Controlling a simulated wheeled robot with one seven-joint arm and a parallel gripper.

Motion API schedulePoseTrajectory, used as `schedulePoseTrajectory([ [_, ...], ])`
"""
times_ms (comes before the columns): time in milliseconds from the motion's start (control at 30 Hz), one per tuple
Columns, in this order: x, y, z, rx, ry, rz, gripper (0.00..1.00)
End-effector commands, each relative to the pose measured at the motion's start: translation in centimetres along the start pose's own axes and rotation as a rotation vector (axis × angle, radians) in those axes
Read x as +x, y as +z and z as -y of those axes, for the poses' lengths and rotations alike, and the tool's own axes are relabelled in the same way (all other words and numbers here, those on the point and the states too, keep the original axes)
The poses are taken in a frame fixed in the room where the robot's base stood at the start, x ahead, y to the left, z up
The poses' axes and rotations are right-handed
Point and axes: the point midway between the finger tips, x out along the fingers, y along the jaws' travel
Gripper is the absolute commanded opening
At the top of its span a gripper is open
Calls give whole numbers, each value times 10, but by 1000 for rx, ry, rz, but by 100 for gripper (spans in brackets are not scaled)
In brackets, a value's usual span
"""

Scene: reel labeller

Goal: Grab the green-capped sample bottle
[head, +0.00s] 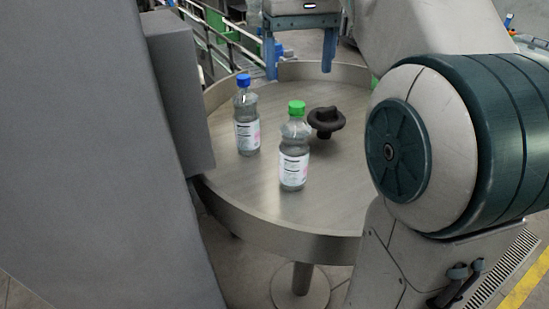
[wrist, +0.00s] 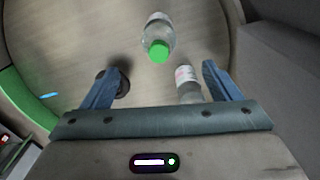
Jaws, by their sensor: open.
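The green-capped sample bottle (head: 294,150) stands upright on a round metal table. It is clear, with a white label. In the wrist view the green-capped bottle (wrist: 158,38) is seen from above, just beyond the fingertips and between their lines. My gripper (head: 298,75) hangs over the far side of the table, behind the bottle in the head view, with blue fingers apart and nothing between them. In the wrist view my gripper (wrist: 161,66) is also open, and apart from the bottle.
A blue-capped bottle (head: 247,122) stands left of and behind the green-capped one; its cap is hidden in the wrist view. A dark knob-like object (head: 325,121) lies to the right.

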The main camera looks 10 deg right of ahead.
Motion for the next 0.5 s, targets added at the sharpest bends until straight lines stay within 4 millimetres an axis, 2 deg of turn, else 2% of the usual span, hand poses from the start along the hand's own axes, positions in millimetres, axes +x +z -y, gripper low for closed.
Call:
schedulePoseTrajectory([
  [500, 77, -2, 3, -9, -1, 5, 83],
])
